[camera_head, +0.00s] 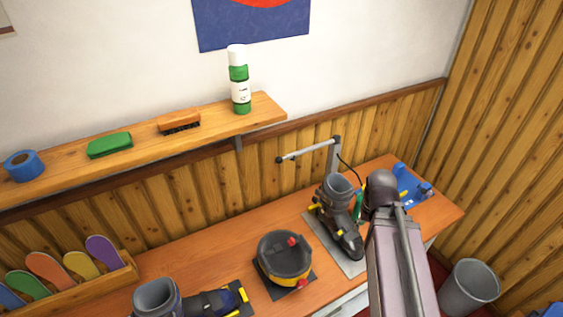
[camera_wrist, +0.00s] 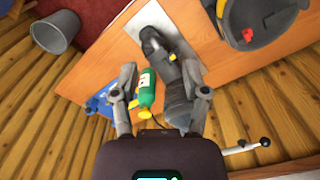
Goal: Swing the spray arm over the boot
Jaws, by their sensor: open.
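The spray arm (camera_head: 308,151) is a thin grey bar on a grey post (camera_head: 332,158) behind the boot. It points left along the wall, with a dark knob at its free end, and does not lie over the boot. It also shows in the wrist view (camera_wrist: 243,148) at the lower right. The dark boot (camera_head: 336,212) stands on a grey plate (camera_head: 318,228); in the wrist view the boot (camera_wrist: 160,50) lies beyond the fingers. My gripper (camera_wrist: 160,72) is open and empty above the boot and a green bottle (camera_wrist: 146,92). In the head view my arm hides part of the bench.
A round black and yellow device (camera_head: 284,262) stands left of the boot. A blue tray (camera_head: 408,184) is at the bench's right end. A shelf (camera_head: 214,128) with a green spray can (camera_head: 240,85) hangs on the wall. A grey bin (camera_head: 470,288) stands on the floor.

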